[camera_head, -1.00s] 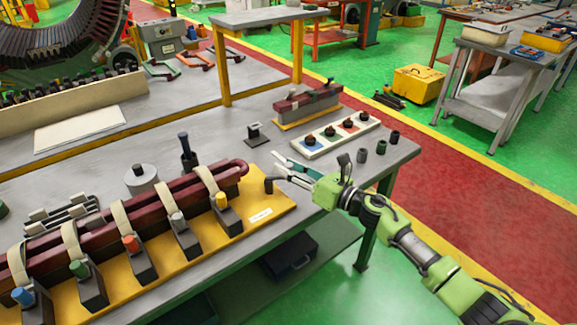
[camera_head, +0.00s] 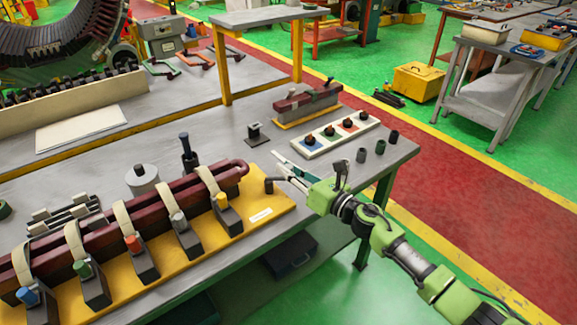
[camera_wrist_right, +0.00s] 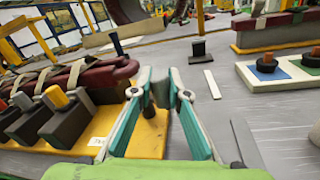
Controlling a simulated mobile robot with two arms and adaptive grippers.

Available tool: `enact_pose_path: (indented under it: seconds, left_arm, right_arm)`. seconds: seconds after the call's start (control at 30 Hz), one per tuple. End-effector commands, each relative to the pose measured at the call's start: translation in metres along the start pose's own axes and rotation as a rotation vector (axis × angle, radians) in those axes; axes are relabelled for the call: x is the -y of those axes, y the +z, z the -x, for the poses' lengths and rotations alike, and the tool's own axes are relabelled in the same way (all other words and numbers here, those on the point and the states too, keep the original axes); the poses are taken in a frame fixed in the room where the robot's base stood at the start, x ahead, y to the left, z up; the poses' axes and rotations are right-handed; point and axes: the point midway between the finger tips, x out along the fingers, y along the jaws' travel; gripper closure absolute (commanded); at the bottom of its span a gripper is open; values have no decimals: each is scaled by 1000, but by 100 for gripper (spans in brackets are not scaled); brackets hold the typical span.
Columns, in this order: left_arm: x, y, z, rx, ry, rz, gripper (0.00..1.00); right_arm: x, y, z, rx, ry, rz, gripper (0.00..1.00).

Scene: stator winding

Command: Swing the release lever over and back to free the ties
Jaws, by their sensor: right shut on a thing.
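A long dark-red winding bar (camera_head: 120,215) lies on a yellow base (camera_head: 262,205), with several pale ties (camera_head: 207,180) looped over it. A row of dark blocks with coloured knobs, one of them yellow (camera_head: 222,200), stands along its front. The short dark release lever (camera_head: 269,185) stands at the base's right end and shows in the right wrist view (camera_wrist_right: 149,109). My right gripper (camera_head: 277,165), with teal and grey fingers, is at the lever, shut on it. In the right wrist view its fingertips (camera_wrist_right: 160,82) partly hide the lever's top. My left gripper is not in view.
A white tray (camera_head: 310,146) with several round knobs and small dark cylinders (camera_head: 361,155) stands behind my right gripper. A small dark stand (camera_head: 255,134) and a shorter red bar (camera_head: 308,99) are farther back. The table's front right edge lies beneath my right arm.

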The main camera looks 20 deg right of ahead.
Motion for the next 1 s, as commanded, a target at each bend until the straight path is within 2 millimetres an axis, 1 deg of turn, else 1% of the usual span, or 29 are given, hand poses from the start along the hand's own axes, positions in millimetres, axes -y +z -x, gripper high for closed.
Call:
enact_pose_path:
  seconds: [0.03, 0.2, 0.4, 0.57, 0.8, 1.0]
  left_arm:
    - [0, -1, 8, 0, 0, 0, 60]
    - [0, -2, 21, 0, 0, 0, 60]
    - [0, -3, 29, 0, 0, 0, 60]
    - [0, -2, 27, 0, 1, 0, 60]
    - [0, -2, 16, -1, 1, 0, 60]
    - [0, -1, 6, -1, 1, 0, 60]
  right_arm:
    - [-4, 1, 2, 7, -29, -4, 100]
    - [-12, -1, 6, 50, -165, -8, 100]
    - [-20, -6, 11, 107, -347, -10, 100]
    - [-27, -9, 13, 153, -491, -10, 100]
    - [-36, -14, 15, 212, -681, -7, 100]
    - [-42, -16, 15, 248, -799, -4, 100]
